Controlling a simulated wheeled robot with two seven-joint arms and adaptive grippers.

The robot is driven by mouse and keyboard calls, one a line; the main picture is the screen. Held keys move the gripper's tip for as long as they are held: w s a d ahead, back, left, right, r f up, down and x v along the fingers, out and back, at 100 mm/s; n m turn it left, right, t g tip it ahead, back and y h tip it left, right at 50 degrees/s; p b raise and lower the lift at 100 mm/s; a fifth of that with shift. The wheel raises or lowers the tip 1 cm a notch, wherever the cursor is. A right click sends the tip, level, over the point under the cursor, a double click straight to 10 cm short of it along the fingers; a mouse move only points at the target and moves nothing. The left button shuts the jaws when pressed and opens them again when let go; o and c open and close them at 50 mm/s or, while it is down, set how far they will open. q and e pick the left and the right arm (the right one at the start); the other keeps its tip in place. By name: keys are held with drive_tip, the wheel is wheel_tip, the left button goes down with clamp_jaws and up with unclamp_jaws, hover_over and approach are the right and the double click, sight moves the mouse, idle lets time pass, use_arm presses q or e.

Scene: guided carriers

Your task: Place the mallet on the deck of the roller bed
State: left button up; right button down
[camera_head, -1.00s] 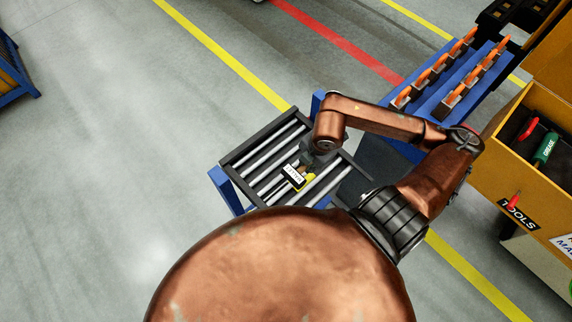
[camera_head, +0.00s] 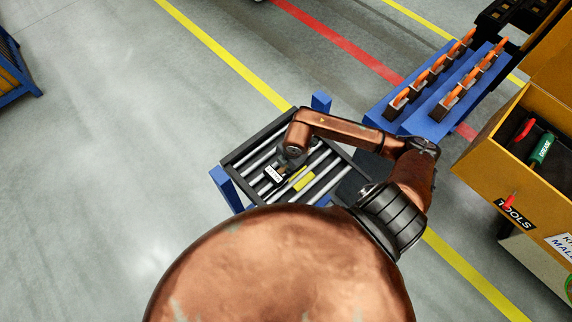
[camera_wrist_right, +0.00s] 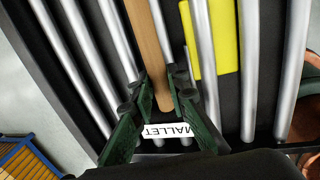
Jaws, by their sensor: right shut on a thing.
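The roller bed (camera_head: 238,158) stands at the middle of the head view, a dark frame with silver rollers and blue legs. My right gripper (camera_wrist_right: 166,95) is over its deck, shut on the wooden handle of the mallet (camera_wrist_right: 149,45). A white tag reading MALLET (camera_wrist_right: 170,130) shows between the fingers; a white tag also shows in the head view (camera_head: 273,174). The mallet's head is out of the wrist view. I cannot tell whether the mallet touches the rollers. My left gripper is not in view.
A yellow patch (camera_head: 303,180) lies on the deck beside the gripper. A blue rack (camera_head: 437,100) with several orange-handled items stands at the upper right. A yellow tool box (camera_head: 500,150) is at the right. Open floor lies to the left.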

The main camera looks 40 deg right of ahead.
drive_tip(key=c, duration=2.3)
unclamp_jaws()
drive_tip(key=shift+f, duration=0.15)
drive_tip(key=o, duration=0.4)
drive_tip(key=r, duration=0.4)
drive_tip(key=s+r, duration=0.1)
drive_tip(key=r, duration=0.3)
drive_tip(key=s+r+b, duration=0.1)
drive_tip(key=r, duration=0.3)
drive_tip(key=shift+s+d+r, duration=0.1)
drive_tip(key=shift+s, duration=0.05)
